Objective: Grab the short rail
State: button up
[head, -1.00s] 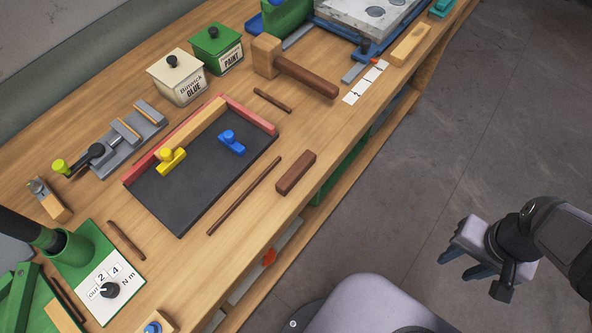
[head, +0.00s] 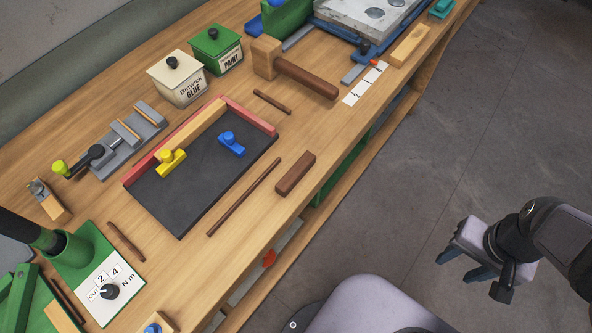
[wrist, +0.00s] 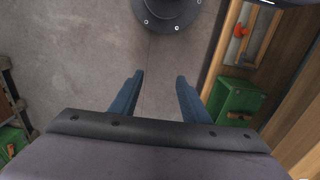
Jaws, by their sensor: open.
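Thin dark brown rails lie on the wooden bench. One short rail (head: 272,102) lies behind the black board, near the mallet. Another short rail (head: 126,241) lies left of the board, by the green torque box. A longer rail (head: 244,197) lies along the board's front right side. Which short one is meant, I cannot tell. My gripper (head: 461,266) is open and empty, off the bench over the grey floor at the right. The wrist view shows its two blue fingers (wrist: 160,82) apart with only floor between them, and no rail.
The black board (head: 190,200) has red and wooden edge strips and carries yellow (head: 171,163) and blue (head: 231,143) knobbed clamps. A brown block (head: 296,173) sits by the bench's front edge. The mallet (head: 295,70), glue tin (head: 178,77) and paint tin (head: 217,48) stand behind.

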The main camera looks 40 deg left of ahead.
aim_at(293, 173)
jog(key=w+a+r+n+t+h+p, duration=0.1)
jog(key=a+r+n+t+h+p, duration=0.3)
jog(key=a+n, duration=0.65)
jog(key=w+a+r+n+t+h+p, duration=0.1)
jog(key=a+r+n+h+p, duration=0.15)
jog(key=a+n+p, duration=0.55)
jog(key=s+a+n+t+y, duration=0.2)
jog(key=s+a+n, duration=0.2)
jog(key=a+n, duration=0.1)
jog(key=s+a+n+t+y, duration=0.2)
jog(key=s+a+n+t, duration=0.1)
jog(key=a+n, duration=0.3)
jog(key=s+a+n+t+y, duration=0.2)
jog(key=s+a+n+t, duration=0.1)
jog(key=s+a+n, duration=0.2)
jog(key=shift+s+a+r+n, duration=0.1)
jog(key=shift+s+a+n, duration=0.15)
jog(key=shift+a, duration=0.45)
jog(key=shift+s+a+r+n, duration=0.1)
jog(key=shift+s+a, duration=0.1)
jog(key=shift+a, duration=0.45)
jog(key=shift+s+a+f+n+t+y, duration=0.15)
jog(key=shift+s+n+t+y, duration=0.15)
jog(key=shift+s+n, duration=0.15)
jog(key=shift+b+x, duration=1)
jog(key=shift+x, duration=2.65)
jog(key=shift+c, duration=0.3)
